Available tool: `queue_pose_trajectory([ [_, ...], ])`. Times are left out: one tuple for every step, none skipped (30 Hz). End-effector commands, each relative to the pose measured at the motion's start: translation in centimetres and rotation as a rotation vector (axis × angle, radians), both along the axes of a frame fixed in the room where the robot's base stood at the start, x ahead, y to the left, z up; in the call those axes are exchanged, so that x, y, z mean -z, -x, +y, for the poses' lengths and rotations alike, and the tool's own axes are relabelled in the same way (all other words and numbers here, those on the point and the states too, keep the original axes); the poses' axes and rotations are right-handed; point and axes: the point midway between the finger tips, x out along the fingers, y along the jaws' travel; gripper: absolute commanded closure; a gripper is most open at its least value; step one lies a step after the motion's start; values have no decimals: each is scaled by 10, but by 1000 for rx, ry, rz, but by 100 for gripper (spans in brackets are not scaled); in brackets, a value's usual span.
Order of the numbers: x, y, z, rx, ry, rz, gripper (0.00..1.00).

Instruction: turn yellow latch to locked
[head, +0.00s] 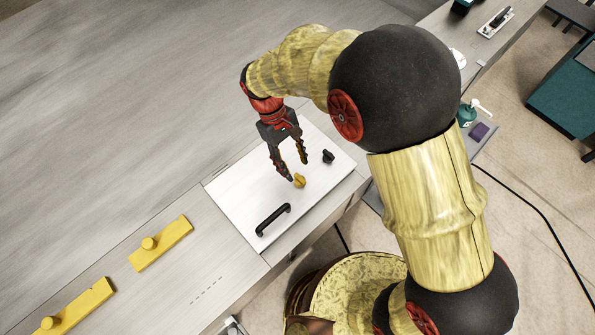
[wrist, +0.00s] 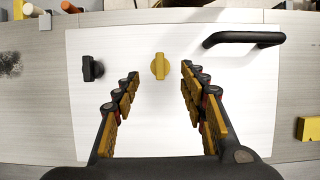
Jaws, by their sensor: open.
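The yellow latch (head: 299,181) is a small knob on a white panel (head: 235,190). In the wrist view the yellow latch (wrist: 160,66) stands with its long side pointing up and down the picture. My gripper (head: 297,172) is open above the panel, close to the latch. In the wrist view my gripper's fingers (wrist: 159,72) are spread, with the latch showing between and just beyond the tips. Nothing is between the finger pads. I cannot tell the exact height of the tips over the panel.
A black knob (wrist: 92,68) and a black bar handle (wrist: 243,39) flank the latch; the handle (head: 273,219) also shows in the head view. Yellow blocks with knobs (head: 160,243) lie on the counter to the left. The grey counter behind the panel is clear.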

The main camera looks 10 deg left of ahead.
Motion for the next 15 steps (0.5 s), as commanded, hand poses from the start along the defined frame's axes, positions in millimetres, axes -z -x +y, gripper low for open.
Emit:
queue_pose_trajectory([
  [-10, -3, 4, 0, -2, -3, 57],
  [-16, -5, 6, 0, -2, -3, 57],
  [-23, -7, 8, 0, -2, -3, 57],
  [-28, -8, 10, 0, -2, -2, 57],
  [-33, -9, 11, 0, -2, -2, 57],
  [-39, -10, 13, 0, -1, -1, 57],
  [-43, -12, 15, 0, -2, -1, 57],
  [-47, -13, 16, 0, -2, -2, 57],
  [-51, -14, 17, 0, -1, -1, 57],
  [-53, -14, 18, 0, -1, -1, 57],
  [-55, -15, 18, 0, -1, -1, 57],
  [-58, -15, 19, 0, 0, 0, 57],
  [-59, -16, 20, 0, 0, 1, 57],
  [-61, -16, 20, 0, 0, 1, 57],
  [-62, -16, 20, 0, 0, 1, 57],
])
